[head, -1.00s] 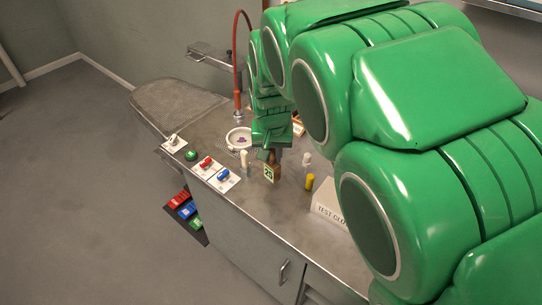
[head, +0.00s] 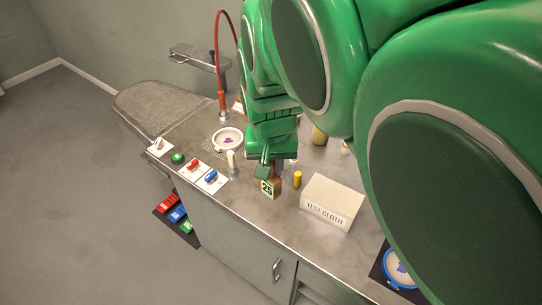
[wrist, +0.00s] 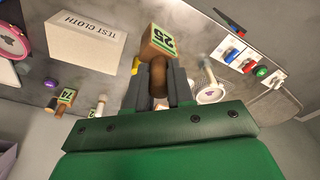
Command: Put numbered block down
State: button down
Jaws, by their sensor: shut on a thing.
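The numbered block (head: 269,188) is a wooden piece with a pale green label reading 25. It also shows in the wrist view (wrist: 161,42), where its brown rounded part sits between the fingers. My gripper (head: 267,168) is shut on it, over the metal worktop (head: 262,220) near its front edge. In the wrist view my gripper (wrist: 158,80) has a dark finger on each side of the brown part. I cannot tell whether the block touches the worktop.
A yellow cylinder (head: 297,179) stands just right of the block, and a white TEST CLOTH box (head: 331,203) beyond it. A white peg (head: 231,160), a round dish (head: 228,138) and red and blue switches (head: 211,177) lie to the left. Worktop in front of the box is clear.

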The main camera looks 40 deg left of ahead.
jog(key=shift+s+d+r, duration=0.1)
jog(key=shift+s+d, duration=0.1)
jog(key=shift+d, duration=0.15)
jog(key=w+d+r+n, duration=0.2)
jog(key=w+d+r, duration=0.1)
jog(key=w+d, duration=0.85)
notch_tip(320, 180, down, 8)
jog(key=w, duration=0.1)
jog(key=shift+a, duration=0.3)
jog(key=shift+f, duration=0.2)
jog(key=c, duration=1.4)
grip_release()
jog(key=o, duration=0.4)
jog(key=shift+r, duration=0.1)
